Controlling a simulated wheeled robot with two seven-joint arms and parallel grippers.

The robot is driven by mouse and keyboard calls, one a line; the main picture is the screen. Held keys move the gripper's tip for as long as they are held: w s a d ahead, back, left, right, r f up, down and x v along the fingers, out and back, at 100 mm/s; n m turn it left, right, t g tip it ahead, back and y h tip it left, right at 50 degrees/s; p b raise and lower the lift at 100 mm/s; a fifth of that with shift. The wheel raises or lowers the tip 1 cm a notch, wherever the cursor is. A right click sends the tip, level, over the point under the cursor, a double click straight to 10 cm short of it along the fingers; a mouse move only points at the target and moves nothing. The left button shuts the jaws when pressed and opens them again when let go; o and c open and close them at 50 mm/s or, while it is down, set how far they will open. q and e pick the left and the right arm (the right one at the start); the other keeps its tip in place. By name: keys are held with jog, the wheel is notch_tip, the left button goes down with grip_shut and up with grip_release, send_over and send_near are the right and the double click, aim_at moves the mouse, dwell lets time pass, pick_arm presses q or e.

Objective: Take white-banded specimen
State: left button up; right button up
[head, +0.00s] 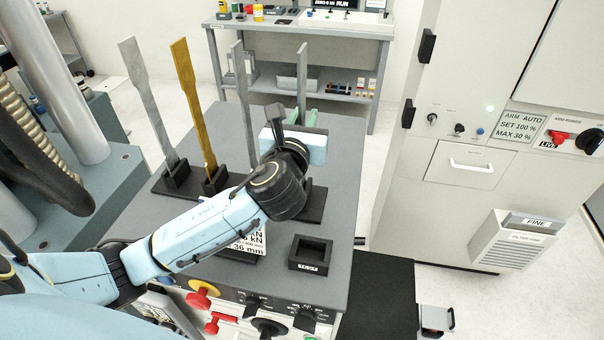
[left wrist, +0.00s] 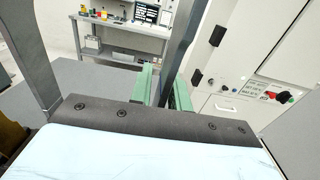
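Several tall flat specimens stand upright in dark holders on the bench. They are a light grey one (head: 146,95), a gold one (head: 191,100), a darker grey one (head: 241,85), and one at the right (head: 302,75). I see no white band on any; lower parts of the two at right are partly hidden by my arm. My left gripper (head: 308,117) is at the right specimen. In the left wrist view, its green fingers (left wrist: 163,90) lie on either side of a dark upright specimen (left wrist: 180,40). Whether they press on it is unclear. My right gripper is out of view.
A small black tray labelled TEST (head: 311,254) sits at the front right of the bench (head: 335,200). A white cabinet (head: 455,200) stands right; a shelf bench (head: 300,30) is behind.

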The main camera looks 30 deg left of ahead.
pick_arm(q)
grip_shut()
dwell(0.8)
jog(key=shift+r, duration=0.1)
dwell(0.4)
